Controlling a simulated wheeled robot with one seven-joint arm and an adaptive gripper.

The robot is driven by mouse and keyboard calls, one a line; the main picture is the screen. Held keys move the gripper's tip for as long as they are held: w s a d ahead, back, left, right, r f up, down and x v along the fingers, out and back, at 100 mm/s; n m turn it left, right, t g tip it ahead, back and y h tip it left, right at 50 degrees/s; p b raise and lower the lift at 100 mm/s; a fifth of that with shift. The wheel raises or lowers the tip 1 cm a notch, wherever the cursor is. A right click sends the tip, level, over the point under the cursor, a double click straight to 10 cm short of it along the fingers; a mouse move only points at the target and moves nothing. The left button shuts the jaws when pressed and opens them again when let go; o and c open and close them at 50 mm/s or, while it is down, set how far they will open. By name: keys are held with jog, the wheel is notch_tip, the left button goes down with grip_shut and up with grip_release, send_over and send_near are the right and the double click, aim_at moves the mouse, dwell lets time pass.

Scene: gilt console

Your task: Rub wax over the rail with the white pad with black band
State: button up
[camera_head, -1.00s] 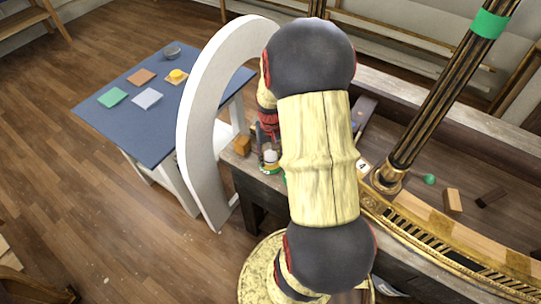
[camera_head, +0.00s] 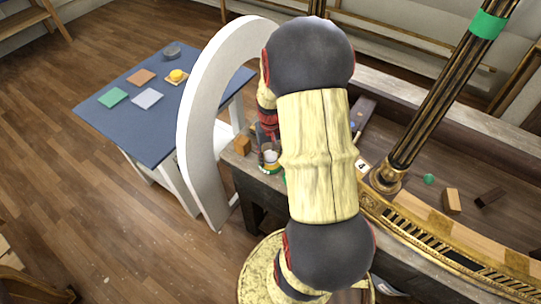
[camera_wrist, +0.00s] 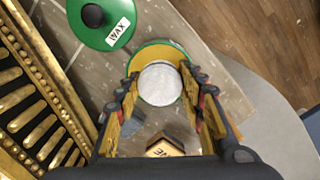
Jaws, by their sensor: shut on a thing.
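My gripper (camera_wrist: 160,78) is shut on the white pad (camera_wrist: 160,86), which shows as a pale round top between the fingertips in the wrist view. Its black band cannot be made out there. The pad is over the open wax tin (camera_wrist: 151,51), with a green rim and yellowish inside; I cannot tell if they touch. The green lid marked WAX (camera_wrist: 98,27), with a black knob, lies beside the tin. In the head view my arm partly hides my gripper (camera_head: 268,146). The curved rail (camera_head: 416,212), pale wood with gilt patches, runs along the gilt console to the right.
A wooden block (camera_head: 242,146) stands near the gripper. A gilt post (camera_head: 440,100) with a green band rises beside the rail. Small blocks (camera_head: 452,201) lie behind the rail. A white arch (camera_head: 196,130) stands left, before a blue table (camera_head: 130,123) with coloured squares.

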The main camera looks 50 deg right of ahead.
jog(key=shift+s+a+f, duration=0.15)
jog(key=shift+f, duration=0.05)
jog(key=shift+r+p, duration=2.65)
jog(key=shift+r, duration=1)
